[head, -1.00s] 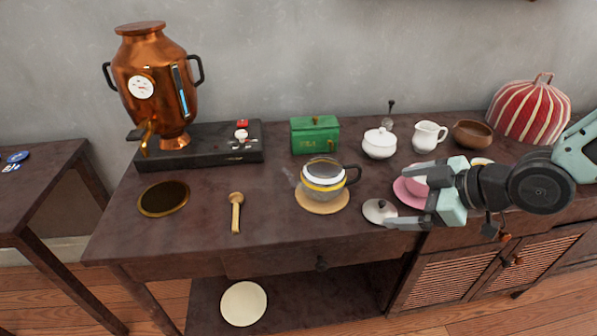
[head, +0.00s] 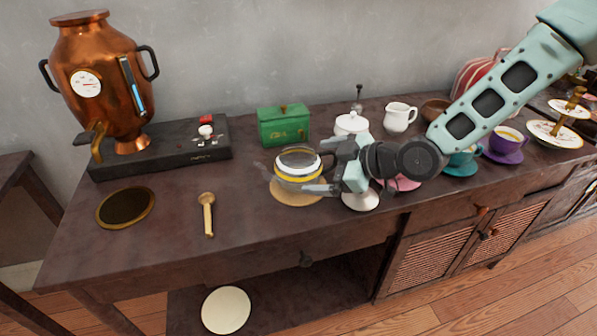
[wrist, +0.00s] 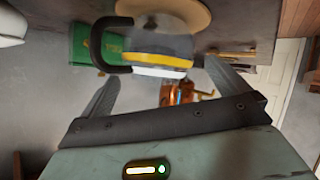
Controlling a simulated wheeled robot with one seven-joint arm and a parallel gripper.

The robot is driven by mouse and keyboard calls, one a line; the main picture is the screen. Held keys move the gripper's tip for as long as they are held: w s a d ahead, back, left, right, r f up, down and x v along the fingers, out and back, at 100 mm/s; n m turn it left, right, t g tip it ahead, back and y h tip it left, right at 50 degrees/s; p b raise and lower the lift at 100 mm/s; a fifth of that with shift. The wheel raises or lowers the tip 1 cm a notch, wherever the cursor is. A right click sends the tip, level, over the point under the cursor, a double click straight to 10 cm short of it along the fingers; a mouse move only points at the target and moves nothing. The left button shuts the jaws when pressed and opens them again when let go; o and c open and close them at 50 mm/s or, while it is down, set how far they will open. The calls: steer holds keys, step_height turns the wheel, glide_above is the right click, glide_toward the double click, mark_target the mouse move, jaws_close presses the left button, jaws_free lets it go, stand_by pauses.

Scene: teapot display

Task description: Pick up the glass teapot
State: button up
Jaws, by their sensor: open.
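The glass teapot (head: 297,172), with a yellow band, a white band and a dark handle, stands upright on a round tan coaster (head: 286,196) in the head view. I see no clear contact. In the head view the gripper hides most of the handle.
A white lid (head: 361,202) lies under my gripper. A green box (head: 284,127) and a white sugar bowl (head: 352,123) stand behind. Cups crowd the right.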

steer(key=x, duration=0.6)
steer(key=shift+r, duration=0.1)
steer(key=c, duration=0.8)
